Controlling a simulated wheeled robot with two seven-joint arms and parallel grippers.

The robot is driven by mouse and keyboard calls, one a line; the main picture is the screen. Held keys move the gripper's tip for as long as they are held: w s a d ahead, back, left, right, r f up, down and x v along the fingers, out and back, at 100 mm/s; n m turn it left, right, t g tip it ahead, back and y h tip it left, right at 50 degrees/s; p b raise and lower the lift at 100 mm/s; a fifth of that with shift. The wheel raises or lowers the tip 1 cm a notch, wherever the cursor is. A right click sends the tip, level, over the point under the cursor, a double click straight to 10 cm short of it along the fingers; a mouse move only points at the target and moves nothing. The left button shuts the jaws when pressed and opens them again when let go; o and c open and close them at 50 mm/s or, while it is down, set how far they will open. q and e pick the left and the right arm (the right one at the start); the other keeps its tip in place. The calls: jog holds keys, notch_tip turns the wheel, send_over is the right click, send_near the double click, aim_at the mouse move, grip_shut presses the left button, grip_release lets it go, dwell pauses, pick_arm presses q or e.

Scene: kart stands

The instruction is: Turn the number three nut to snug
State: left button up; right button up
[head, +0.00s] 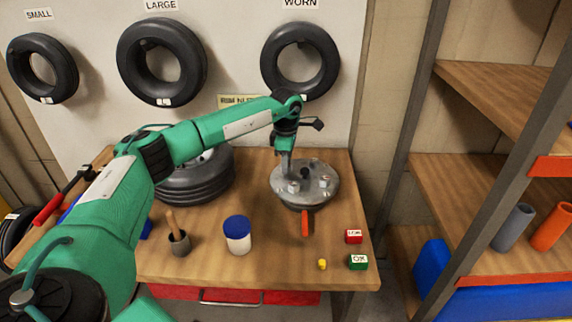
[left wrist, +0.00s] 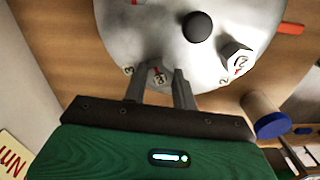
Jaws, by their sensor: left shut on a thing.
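A grey metal hub (head: 283,198) sits on the wooden bench, with several pale nuts near its rim and a dark knob in the middle. The hub (left wrist: 130,35) fills the top of the left wrist view. A nut marked 3 (left wrist: 158,77) lies between the fingers of my left gripper (left wrist: 160,90), which are shut on it; the fingers hide its sides. Another nut (left wrist: 236,55) stands to the right by a label 2. In the head view my left gripper (head: 287,171) reaches down onto the hub's left part. My right gripper is not in view.
An orange bar (head: 305,223) sticks out at the hub's front. A red block (head: 354,236), a green OK block (head: 358,262) and a small yellow piece (head: 322,264) lie front right.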

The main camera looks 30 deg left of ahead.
pick_arm(q)
jog(key=shift+m, duration=0.4)
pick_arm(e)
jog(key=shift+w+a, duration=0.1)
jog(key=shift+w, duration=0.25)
pick_arm(q)
jog(key=shift+m, duration=0.3)
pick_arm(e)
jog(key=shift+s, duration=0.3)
pick_arm(q)
jog(key=o, duration=0.9)
jog(key=shift+o, duration=0.5)
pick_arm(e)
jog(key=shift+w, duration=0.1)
pick_arm(q)
jog(key=shift+r, duration=0.1)
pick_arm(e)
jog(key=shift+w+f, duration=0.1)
